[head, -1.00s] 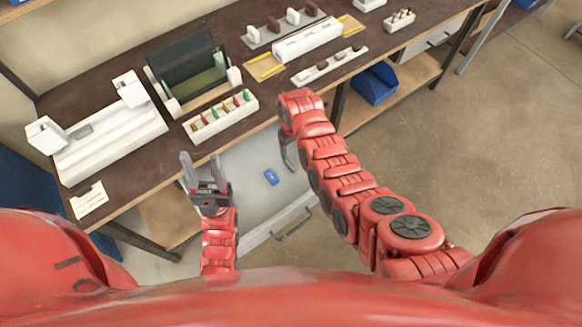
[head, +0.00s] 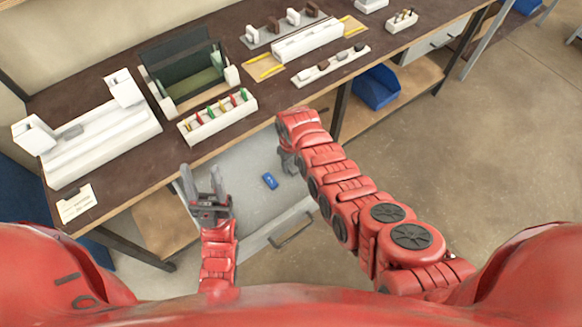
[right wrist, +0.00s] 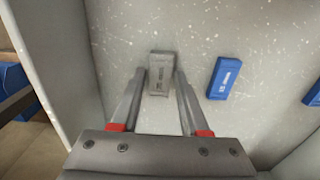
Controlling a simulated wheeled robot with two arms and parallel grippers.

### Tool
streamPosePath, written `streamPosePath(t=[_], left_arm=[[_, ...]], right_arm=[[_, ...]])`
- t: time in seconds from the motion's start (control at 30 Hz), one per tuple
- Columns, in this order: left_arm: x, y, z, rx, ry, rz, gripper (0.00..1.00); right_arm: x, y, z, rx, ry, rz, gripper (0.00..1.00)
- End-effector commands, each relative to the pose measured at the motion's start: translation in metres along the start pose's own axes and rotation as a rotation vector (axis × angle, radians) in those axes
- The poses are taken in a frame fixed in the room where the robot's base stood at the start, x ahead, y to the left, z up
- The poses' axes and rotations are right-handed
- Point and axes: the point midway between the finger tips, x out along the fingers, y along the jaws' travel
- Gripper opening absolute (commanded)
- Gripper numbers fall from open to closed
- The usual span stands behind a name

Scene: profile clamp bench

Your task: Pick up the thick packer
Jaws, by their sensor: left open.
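A grey block (right wrist: 160,72) with small dark print lies on the drawer floor (right wrist: 140,25) in the right wrist view. A blue block (right wrist: 224,78) lies to its right, and part of another blue block (right wrist: 314,94) shows at the right edge. The print is too small to read, so I cannot tell for sure which is the thick packer. My right gripper (right wrist: 160,76) is open, its fingertips on either side of the grey block. In the head view my right gripper (head: 288,162) is partly hidden by its arm, and the grey block is hidden. My left gripper (head: 202,176) is open and empty.
The open drawer (head: 232,160) has a front wall with a handle (head: 292,230); one blue block (head: 270,181) shows inside. The bench top (head: 125,188) overhangs behind it, carrying a white clamp fixture (head: 100,142) and a packer rack (head: 220,118). A blue bin (head: 376,88) sits on the shelf.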

Motion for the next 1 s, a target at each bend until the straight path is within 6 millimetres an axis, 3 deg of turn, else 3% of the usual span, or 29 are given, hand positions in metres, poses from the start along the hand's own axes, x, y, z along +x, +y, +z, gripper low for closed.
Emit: streamPosePath(t=[0.03, 0.23, 0.67, 0.87, 1.0], left_arm=[[0.000, 0.000, 0.000, 0.000, 0.000, 0.000, 0.50], [0.000, 0.000, 0.000, 0.000, 0.000, 0.000, 0.50], [0.006, 0.000, -0.001, 0.000, 0.000, 0.000, 0.50], [0.032, -0.002, -0.005, 0.000, 0.000, 0.000, 0.50], [0.055, -0.003, -0.009, 0.000, 0.000, 0.000, 0.50]], right_arm=[[0.000, 0.000, 0.000, 0.000, 0.000, 0.000, 0.34], [0.000, 0.000, 0.000, 0.000, -0.001, 0.000, 0.00], [-0.006, 0.000, 0.001, 0.000, -0.002, -0.001, 0.00], [-0.037, -0.001, 0.001, -0.001, -0.002, -0.001, 0.00], [-0.069, 0.000, 0.000, -0.001, 0.002, 0.000, 0.00]])
